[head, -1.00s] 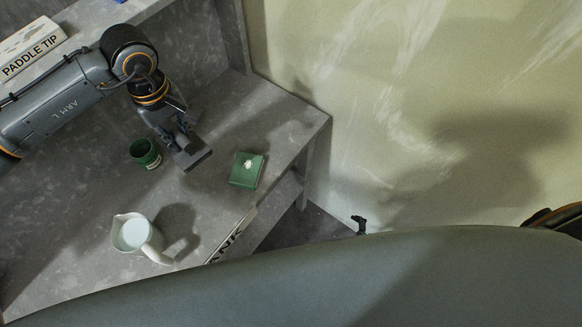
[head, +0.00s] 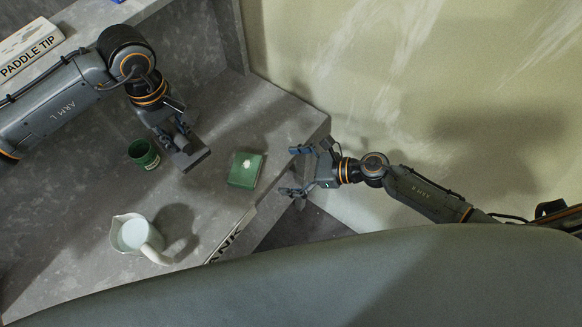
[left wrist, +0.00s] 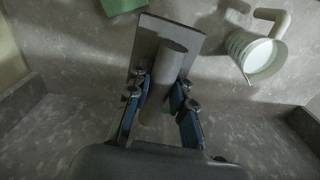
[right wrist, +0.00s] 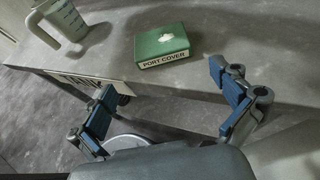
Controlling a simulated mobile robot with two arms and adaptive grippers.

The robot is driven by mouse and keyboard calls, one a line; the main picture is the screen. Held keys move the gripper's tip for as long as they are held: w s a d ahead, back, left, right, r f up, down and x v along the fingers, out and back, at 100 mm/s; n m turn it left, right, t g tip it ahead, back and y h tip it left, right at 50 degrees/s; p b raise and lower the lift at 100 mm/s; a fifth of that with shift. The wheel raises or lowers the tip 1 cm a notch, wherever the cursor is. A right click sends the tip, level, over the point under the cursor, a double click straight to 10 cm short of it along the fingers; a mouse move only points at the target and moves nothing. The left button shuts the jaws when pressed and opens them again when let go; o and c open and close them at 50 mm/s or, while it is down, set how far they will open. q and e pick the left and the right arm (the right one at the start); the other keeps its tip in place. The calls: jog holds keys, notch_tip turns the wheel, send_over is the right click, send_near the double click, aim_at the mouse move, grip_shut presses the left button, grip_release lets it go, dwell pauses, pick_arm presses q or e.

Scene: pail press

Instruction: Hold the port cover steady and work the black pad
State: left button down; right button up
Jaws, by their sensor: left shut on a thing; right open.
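The port cover (head: 245,171) is a green block with a white patch on top, lying on the grey bench near its right edge. Its label shows in the right wrist view (right wrist: 165,61). My left gripper (head: 178,136) is shut on the round handle of the dark pad (head: 191,158), left of the cover and apart from it. The left wrist view shows the pad's flat plate (left wrist: 153,40) beyond the fingers. My right gripper (head: 295,171) is open and empty at the bench's right edge, its fingers toward the cover and not touching it.
A green cup (head: 144,155) stands left of the pad. A pale jug (head: 128,236) with a handle stands at the front left. A pale wall (head: 420,80) is beyond the bench's right end.

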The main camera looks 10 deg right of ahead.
aim_at(254, 170)
jog(key=x, duration=1.1)
jog(key=shift+w+a, duration=0.2)
jog(key=shift+c, duration=0.2)
jog(key=c, duration=1.2)
jog(key=shift+o, duration=0.2)
